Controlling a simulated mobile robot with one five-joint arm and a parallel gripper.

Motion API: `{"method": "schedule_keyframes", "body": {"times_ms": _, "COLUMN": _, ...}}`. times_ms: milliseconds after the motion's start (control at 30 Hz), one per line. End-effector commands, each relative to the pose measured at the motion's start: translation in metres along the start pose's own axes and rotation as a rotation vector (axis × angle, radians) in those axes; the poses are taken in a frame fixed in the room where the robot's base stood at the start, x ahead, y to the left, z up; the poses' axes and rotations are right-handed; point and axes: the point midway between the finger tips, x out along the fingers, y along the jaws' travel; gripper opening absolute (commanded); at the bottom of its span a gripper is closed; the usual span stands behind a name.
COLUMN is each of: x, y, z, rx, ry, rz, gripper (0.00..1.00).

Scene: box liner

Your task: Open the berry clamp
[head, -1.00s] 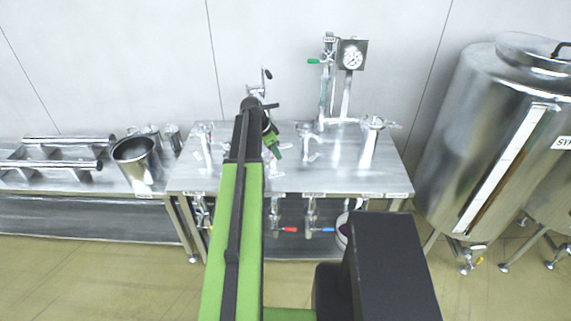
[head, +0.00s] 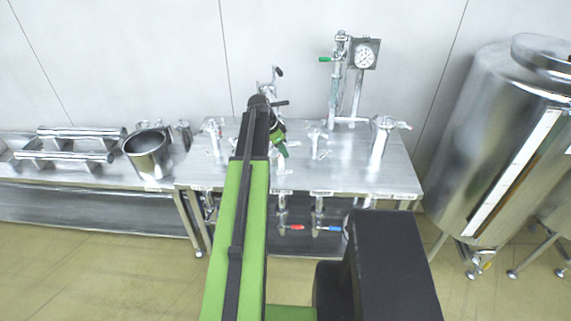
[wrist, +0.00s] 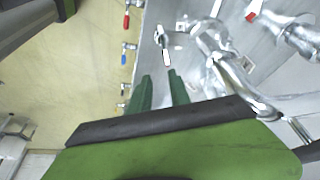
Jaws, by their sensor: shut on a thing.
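In the wrist view, my gripper (wrist: 159,82) has its two green fingers close around the end of a thin metal handle with a pale pink tip (wrist: 167,58). The handle hangs from a metal clamp fitting (wrist: 170,38) on the steel table. The contact inside the jaws is partly hidden. In the head view, my gripper (head: 281,147) is a small green shape at the end of my arm, beside a pipe fitting (head: 268,86). My arm covers much of that fitting. The labels are too small to read, so I cannot tell which clamp is the berry one.
Other metal fittings (head: 317,138) stand on the steel table (head: 345,170). A pressure gauge (head: 365,55) stands at the back. Valves with red (head: 297,228) and blue handles hang below the front edge. A pot (head: 148,155) is at left, a large tank (head: 490,150) at right.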

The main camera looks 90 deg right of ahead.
Motion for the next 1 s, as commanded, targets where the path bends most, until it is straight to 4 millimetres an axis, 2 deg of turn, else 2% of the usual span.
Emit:
{"method": "schedule_keyframes", "body": {"times_ms": 33, "x": 0.006, "y": 0.005, "z": 0.009, "rx": -0.002, "ry": -0.030, "rz": 0.016, "gripper": 0.00}}
{"method": "schedule_keyframes", "body": {"times_ms": 67, "x": 0.005, "y": 0.005, "z": 0.009, "rx": -0.002, "ry": -0.030, "rz": 0.016, "gripper": 0.00}}
{"method": "schedule_keyframes", "body": {"times_ms": 267, "x": -0.014, "y": 0.006, "z": 0.006, "rx": -0.003, "ry": -0.026, "rz": 0.013, "gripper": 0.00}}
{"method": "schedule_keyframes", "body": {"times_ms": 600, "x": -0.091, "y": 0.005, "z": -0.003, "rx": -0.004, "ry": -0.005, "rz": -0.005, "gripper": 0.00}}
{"method": "schedule_keyframes", "body": {"times_ms": 700, "x": -0.106, "y": 0.005, "z": -0.003, "rx": -0.006, "ry": 0.000, "rz": -0.010, "gripper": 0.00}}
{"method": "schedule_keyframes", "body": {"times_ms": 800, "x": -0.112, "y": 0.004, "z": -0.001, "rx": -0.008, "ry": 0.003, "rz": -0.013, "gripper": 0.00}}
{"method": "schedule_keyframes", "body": {"times_ms": 1000, "x": -0.111, "y": 0.003, "z": 0.001, "rx": -0.010, "ry": 0.004, "rz": -0.015, "gripper": 0.00}}
